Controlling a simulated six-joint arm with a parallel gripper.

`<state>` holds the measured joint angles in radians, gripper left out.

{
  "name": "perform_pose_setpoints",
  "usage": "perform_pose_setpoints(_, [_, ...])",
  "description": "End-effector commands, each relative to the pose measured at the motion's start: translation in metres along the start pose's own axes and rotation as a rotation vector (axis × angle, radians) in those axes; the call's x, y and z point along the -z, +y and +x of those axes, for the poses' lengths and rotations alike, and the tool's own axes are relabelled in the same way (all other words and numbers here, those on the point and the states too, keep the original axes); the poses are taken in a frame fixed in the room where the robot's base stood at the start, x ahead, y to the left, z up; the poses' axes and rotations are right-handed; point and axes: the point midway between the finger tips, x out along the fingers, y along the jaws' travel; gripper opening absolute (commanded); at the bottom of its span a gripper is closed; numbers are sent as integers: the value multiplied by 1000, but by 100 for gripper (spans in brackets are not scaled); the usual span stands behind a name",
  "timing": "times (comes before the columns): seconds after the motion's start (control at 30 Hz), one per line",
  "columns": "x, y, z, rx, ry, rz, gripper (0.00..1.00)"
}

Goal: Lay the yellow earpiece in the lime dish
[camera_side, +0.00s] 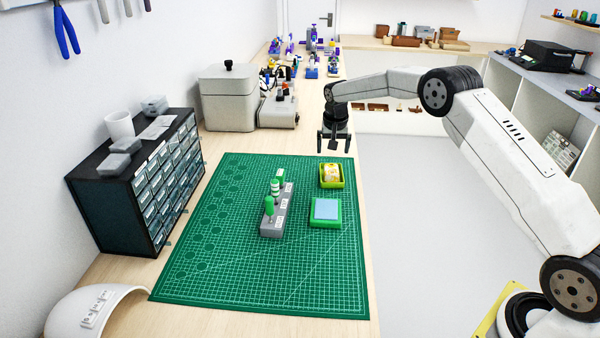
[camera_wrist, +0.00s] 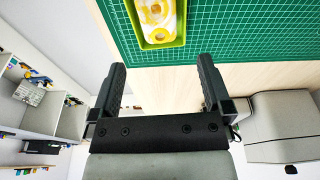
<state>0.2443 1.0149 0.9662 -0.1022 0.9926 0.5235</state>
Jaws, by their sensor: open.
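The yellow earpiece (camera_side: 331,172), yellow and white, lies inside the lime dish (camera_side: 331,186) near the far right of the green mat. In the wrist view the earpiece (camera_wrist: 156,12) shows within the dish walls, with the dish's lime rim (camera_wrist: 163,45) around it; the dish is cut off by the top edge. My gripper (camera_side: 334,150) is open and empty, above and just beyond the dish in the side view. In the wrist view its two fingers (camera_wrist: 161,68) are wide apart, with nothing between them and apart from the dish.
A green box with a blue top (camera_side: 326,210) sits nearer than the dish. A grey block (camera_side: 272,224) with green-topped pegs stands to its left. The cutting mat (camera_side: 220,270) is otherwise clear. A drawer cabinet (camera_side: 140,190) and a grey machine (camera_side: 228,100) stand at left and back.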

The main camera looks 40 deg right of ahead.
Motion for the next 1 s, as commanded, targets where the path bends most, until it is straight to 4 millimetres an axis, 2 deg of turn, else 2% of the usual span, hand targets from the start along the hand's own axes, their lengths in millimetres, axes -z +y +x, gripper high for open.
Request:
perform_pose_setpoints(0.43, [-45, -18, -23, -8, -3, 24, 100])
perform_pose_setpoints(1.0, [-105, -28, -51, -14, -3, 55, 100])
